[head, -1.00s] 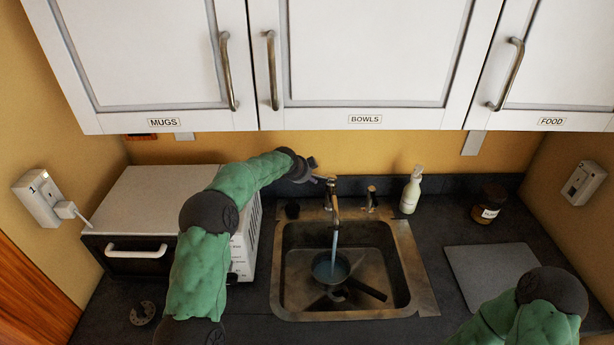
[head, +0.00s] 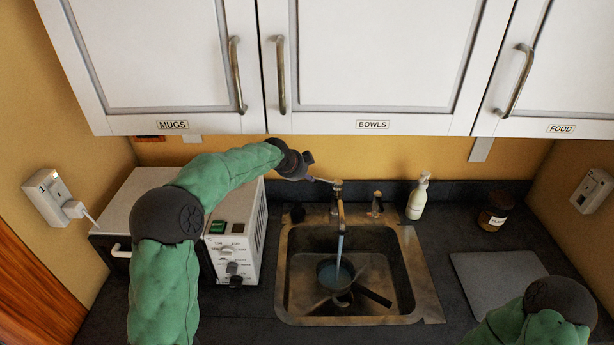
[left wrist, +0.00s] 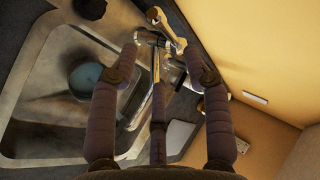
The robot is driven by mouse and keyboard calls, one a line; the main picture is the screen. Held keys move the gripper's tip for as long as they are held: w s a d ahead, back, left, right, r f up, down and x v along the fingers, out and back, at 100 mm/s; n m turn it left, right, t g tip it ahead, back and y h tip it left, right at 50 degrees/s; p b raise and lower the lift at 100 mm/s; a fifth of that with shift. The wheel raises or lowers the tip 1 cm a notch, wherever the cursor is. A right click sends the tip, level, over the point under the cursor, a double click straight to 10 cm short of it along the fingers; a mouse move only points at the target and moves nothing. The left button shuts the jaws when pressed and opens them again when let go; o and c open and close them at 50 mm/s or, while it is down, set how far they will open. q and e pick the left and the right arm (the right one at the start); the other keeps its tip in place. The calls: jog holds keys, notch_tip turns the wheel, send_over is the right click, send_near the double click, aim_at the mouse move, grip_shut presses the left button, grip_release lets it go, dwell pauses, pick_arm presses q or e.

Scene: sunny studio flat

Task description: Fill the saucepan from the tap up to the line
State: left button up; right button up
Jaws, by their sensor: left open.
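The saucepan (head: 328,274) stands in the sink with its dark handle (head: 374,298) pointing to the lower right. A bluish stream (head: 340,246) runs from the tap (head: 341,209) into it, and bluish water shows inside. The fill line cannot be made out. The saucepan (left wrist: 86,78) also shows in the left wrist view. My left gripper (head: 312,170) is open beside the tap's top, at its left. In the left wrist view, the tap (left wrist: 165,28) lies ahead of and between the spread fingers; contact is unclear. My right gripper is out of view.
The metal sink (head: 428,290) is set in a dark counter. A white and black oven-like appliance (head: 240,240) stands left of it. A soap bottle (head: 417,197), a jar (head: 493,217) and a grey board (head: 495,280) are to the right. Cupboards (head: 380,60) hang above.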

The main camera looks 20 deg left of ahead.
pick_arm(q)
jog(key=shift+s+r, duration=0.3)
jog(key=shift+s, duration=0.05)
